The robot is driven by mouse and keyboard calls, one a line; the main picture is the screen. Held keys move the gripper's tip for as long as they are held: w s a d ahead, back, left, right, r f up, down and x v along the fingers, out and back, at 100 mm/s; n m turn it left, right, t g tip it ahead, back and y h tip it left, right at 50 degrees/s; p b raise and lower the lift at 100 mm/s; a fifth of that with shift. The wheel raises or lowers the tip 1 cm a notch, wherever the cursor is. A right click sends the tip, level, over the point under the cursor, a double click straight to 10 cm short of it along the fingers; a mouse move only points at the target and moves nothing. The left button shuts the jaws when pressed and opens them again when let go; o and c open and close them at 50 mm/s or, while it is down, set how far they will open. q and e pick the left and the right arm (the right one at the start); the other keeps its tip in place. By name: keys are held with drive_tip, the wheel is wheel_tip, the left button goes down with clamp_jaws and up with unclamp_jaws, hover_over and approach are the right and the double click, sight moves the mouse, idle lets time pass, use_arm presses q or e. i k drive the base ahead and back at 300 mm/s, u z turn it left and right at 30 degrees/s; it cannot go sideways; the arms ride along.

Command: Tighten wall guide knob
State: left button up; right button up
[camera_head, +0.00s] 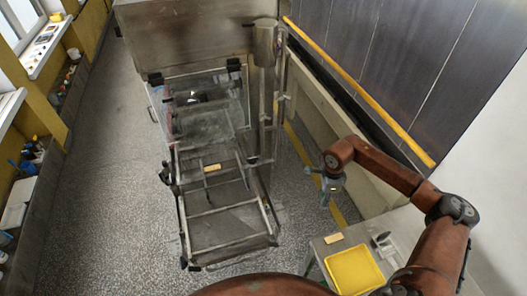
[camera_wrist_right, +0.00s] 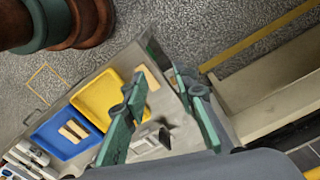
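The enrober (camera_head: 185,35) stands at the back centre, a metal cabinet with a clear-sided section and an open wire-mesh conveyor (camera_head: 225,222) coming toward me. Thin rails (camera_head: 205,180) run along the conveyor; I cannot tell which is the wall guide, and its knob is too small to make out. My right gripper (camera_head: 328,190) hangs to the right of the conveyor, apart from it. In the right wrist view its green fingers (camera_wrist_right: 160,82) are spread with nothing gripped between them. My left gripper is not in view.
A side table (camera_head: 318,243) at the lower right holds a yellow tray (camera_head: 355,270); a blue tray (camera_wrist_right: 62,132) with tan bars also shows in the wrist view. A tan bar (camera_head: 211,168) lies on the conveyor. A wall with a yellow rail (camera_head: 360,90) bounds the right; the left floor is clear.

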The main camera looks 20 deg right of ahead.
sight(252, 160)
drive_tip(key=u, duration=0.1)
drive_tip(key=i, duration=0.85)
drive_tip(key=u, duration=0.55)
